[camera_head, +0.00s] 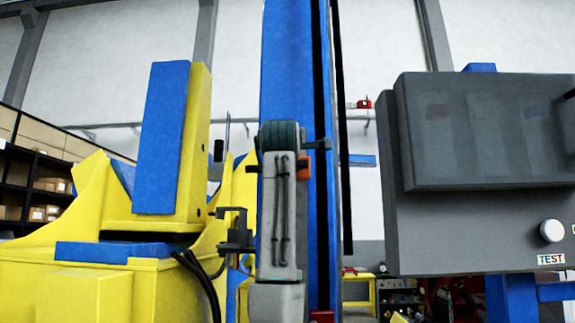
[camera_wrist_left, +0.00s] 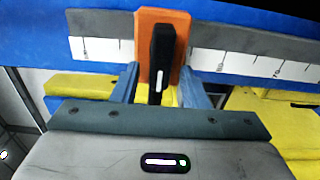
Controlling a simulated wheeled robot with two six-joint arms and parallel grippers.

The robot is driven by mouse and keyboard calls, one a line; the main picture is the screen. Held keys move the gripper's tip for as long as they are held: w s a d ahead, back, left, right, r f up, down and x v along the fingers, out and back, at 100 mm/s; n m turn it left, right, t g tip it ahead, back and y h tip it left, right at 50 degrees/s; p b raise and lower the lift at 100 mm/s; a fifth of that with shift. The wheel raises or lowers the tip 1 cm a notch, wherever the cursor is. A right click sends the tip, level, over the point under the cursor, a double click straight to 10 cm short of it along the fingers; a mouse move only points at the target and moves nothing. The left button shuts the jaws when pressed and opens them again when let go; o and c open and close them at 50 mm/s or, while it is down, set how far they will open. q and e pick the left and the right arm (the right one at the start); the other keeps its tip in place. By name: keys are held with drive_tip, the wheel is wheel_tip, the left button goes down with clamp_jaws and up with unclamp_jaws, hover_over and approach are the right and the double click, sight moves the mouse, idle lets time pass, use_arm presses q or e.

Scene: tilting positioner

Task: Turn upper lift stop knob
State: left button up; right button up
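In the left wrist view a black elongated knob (camera_wrist_left: 162,50) stands upright on an orange stop plate (camera_wrist_left: 144,32), in front of a white scale strip. My left gripper (camera_wrist_left: 160,74) is open, with one blue-grey finger on each side of the knob and visible gaps between. Whether the fingers touch the orange plate I cannot tell. In the head view my left arm rises before the blue column and hides its gripper. Small orange (camera_head: 304,174) and black (camera_head: 320,145) parts show beside its top. My right gripper is not in view.
The tall blue column (camera_head: 290,60) stands directly behind my left arm. The yellow and blue positioner (camera_head: 70,250) fills the left side. A grey control box (camera_head: 430,235) with a white TEST button (camera_head: 551,231) stands at the right.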

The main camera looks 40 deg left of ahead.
use_arm(q)
drive_tip(key=b+v, duration=0.5)
drive_tip(key=v, duration=0.5)
drive_tip(key=shift+s+d, duration=0.2)
drive_tip(key=shift+s, duration=0.15)
